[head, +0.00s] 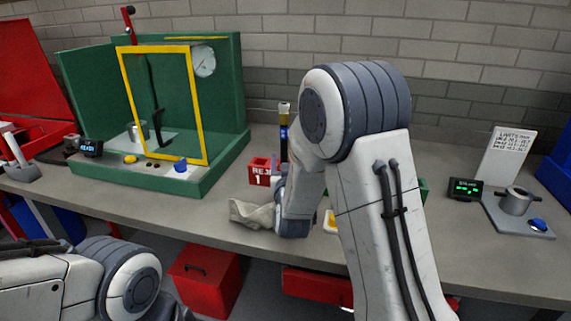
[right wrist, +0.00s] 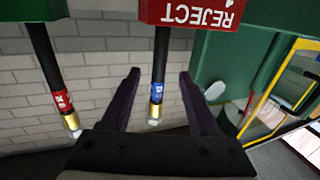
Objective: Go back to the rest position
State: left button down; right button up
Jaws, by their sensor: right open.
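My right arm (head: 375,190) stands bent across the middle of the head view, over the bench. Its wrist (head: 295,210) is low over the bench, and the arm hides most of the gripper there. In the right wrist view, which looks upside down, my right gripper (right wrist: 160,73) is open, with two dark fingers apart. A black rod with a blue label and brass end (right wrist: 156,92) shows between the fingers, not visibly gripped. My left arm (head: 85,280) is at the lower left of the head view; its gripper is out of view.
A red reject box (head: 262,172) and a crumpled grey cloth (head: 253,213) lie close to my right wrist. A red-labelled rod (right wrist: 62,100) is nearby. A green test stand with a yellow frame (head: 122,70) is left. A scale (head: 520,222) stands right.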

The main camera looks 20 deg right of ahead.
jog(key=shift+s, duration=0.25)
jog(key=s+a+f+n+g+y+p, duration=0.1)
jog(key=s+a+n+g+y+p, duration=0.25)
jog(key=a, duration=0.55)
jog(key=s+a+f+n+g+y, duration=0.1)
jog(key=s+a+g+y, duration=0.25)
jog(key=s+a, duration=0.35)
jog(key=s+a+n+g+y+p, duration=0.15)
jog(key=s+a+n+g, duration=0.35)
jog(key=s, duration=0.9)
jog(key=s+d+r+g+h+p, duration=0.1)
jog(key=s+g, duration=0.1)
jog(key=s, duration=0.4)
jog(key=s+d+n+g+h+p, duration=0.1)
jog(key=s+g, duration=0.2)
jog(key=s, duration=0.4)
jog(key=shift+s+d+r, duration=0.3)
jog(key=shift+d+r, duration=0.05)
jog(key=shift+r, duration=0.05)
jog(key=shift+h, duration=0.25)
